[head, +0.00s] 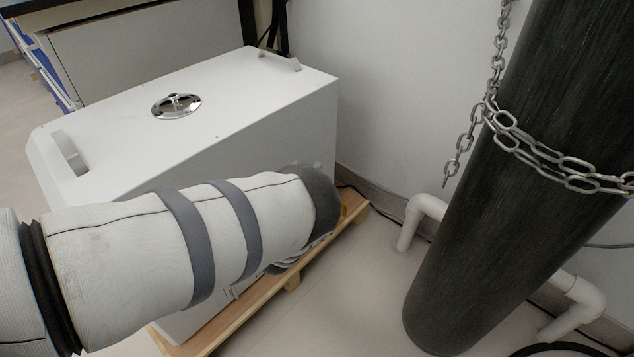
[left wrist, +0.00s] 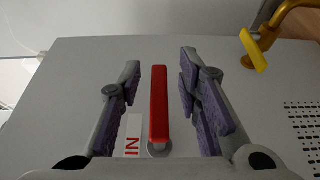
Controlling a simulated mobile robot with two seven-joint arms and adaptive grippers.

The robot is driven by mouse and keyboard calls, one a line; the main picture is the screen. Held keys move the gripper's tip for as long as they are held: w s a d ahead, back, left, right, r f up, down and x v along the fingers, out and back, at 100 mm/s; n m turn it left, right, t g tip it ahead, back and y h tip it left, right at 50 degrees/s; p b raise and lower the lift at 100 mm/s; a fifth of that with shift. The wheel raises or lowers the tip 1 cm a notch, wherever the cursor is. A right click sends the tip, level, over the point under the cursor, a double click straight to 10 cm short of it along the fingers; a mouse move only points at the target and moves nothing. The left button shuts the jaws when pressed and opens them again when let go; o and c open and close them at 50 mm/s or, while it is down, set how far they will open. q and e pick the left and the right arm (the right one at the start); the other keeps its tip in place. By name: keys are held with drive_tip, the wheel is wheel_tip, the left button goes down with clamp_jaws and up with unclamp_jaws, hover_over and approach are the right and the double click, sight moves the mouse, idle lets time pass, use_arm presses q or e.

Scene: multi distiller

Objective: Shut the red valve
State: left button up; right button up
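The red valve (left wrist: 159,105) shows in the left wrist view as a long red handle on a grey panel, with a round metal base at its lower end. A white label reading "IN" (left wrist: 132,140) is just left of it. My left gripper (left wrist: 160,80) is open, with one purple-padded finger on each side of the red handle and a visible gap to both. In the head view my left arm comes in from the left, and its gripper is hidden behind the arm's far end. The valve is not visible there. My right gripper is in neither view.
A yellow valve handle (left wrist: 254,50) on a brass pipe is at the panel's upper right, near vent slots (left wrist: 304,125). In the head view a white box (head: 230,110) stands on a wooden pallet (head: 240,317). A dark cylinder (head: 500,180) with a chain (head: 560,165) stands right.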

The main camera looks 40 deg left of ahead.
use_arm(q)
drive_tip(key=shift+w, duration=0.1)
clamp_jaws()
